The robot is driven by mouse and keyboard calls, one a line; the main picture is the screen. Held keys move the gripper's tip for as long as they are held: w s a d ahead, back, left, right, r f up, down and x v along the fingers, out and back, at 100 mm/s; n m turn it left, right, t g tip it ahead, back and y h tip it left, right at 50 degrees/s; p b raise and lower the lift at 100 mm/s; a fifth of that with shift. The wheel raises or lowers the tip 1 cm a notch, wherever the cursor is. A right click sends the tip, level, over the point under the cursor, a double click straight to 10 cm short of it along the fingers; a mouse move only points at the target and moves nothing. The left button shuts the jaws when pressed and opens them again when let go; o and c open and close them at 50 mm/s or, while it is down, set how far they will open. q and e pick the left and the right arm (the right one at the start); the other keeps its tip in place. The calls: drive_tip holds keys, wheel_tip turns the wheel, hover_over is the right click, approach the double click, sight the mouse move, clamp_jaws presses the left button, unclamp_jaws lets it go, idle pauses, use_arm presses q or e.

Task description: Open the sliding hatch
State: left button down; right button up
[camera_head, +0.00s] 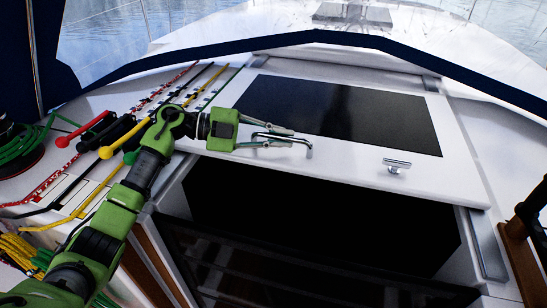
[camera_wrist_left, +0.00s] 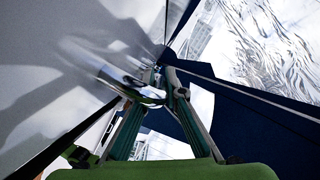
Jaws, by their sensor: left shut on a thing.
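The sliding hatch (camera_head: 440,175) is a white panel with a black glass pane (camera_head: 340,112). It sits at the far side of a dark opening (camera_head: 320,205) in the cabin top. My left gripper (camera_head: 288,137) comes in from the left and is shut on the chrome left handle (camera_head: 306,146) at the near edge of the hatch. A second small chrome handle (camera_head: 397,163) stands free to the right. In the left wrist view, the gripper fingers (camera_wrist_left: 165,88) close at the shiny handle (camera_wrist_left: 128,82). My right gripper is out of view.
Red, black and yellow levers (camera_head: 92,132) and several coloured ropes lie left of the hatch. Metal rails (camera_head: 487,245) flank the opening. A dark blue canvas edge (camera_head: 320,38) crosses beyond the hatch. Brown woodwork (camera_head: 522,255) stands at the right.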

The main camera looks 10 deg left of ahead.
sight(290, 127)
use_arm(q)
drive_tip(key=w+b, duration=0.3)
drive_tip(key=w, duration=0.5)
drive_tip(key=shift+d+f, duration=0.1)
drive_tip(key=shift+w+b, duration=0.85)
drive_tip(key=shift+w, duration=0.45)
drive_tip(key=c, duration=2.1)
unclamp_jaws()
